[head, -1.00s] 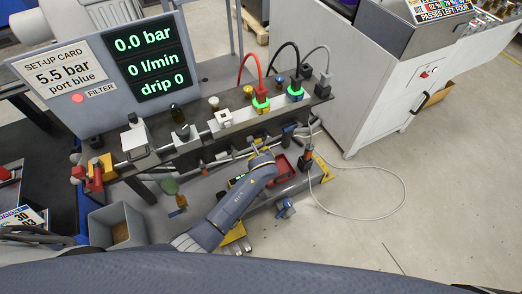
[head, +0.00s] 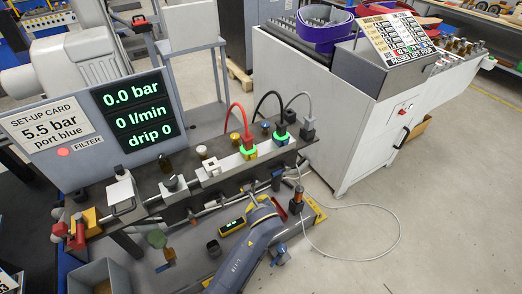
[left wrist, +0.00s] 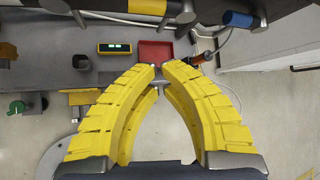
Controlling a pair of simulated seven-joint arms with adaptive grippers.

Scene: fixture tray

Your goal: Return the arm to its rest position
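My left arm (head: 245,254) comes in from the bottom of the head view and reaches over the grey base below the valve rail. Its gripper is mostly hidden behind the wrist there. In the left wrist view the two yellow fingers of my left gripper (left wrist: 159,70) curve together, with their tips almost meeting. No held object shows between them. A red tray (left wrist: 156,50) and a yellow box with a lit display (left wrist: 115,48) lie beyond the tips. My right gripper is in neither view.
The valve rail (head: 186,183) with knobs and plugged cables stands behind the arm. The display panel (head: 92,128) reads 0.0 bar. A grey bin (head: 83,276) stands at lower left. A white cable (head: 398,238) loops over clear floor at right, near a white cabinet (head: 300,85).

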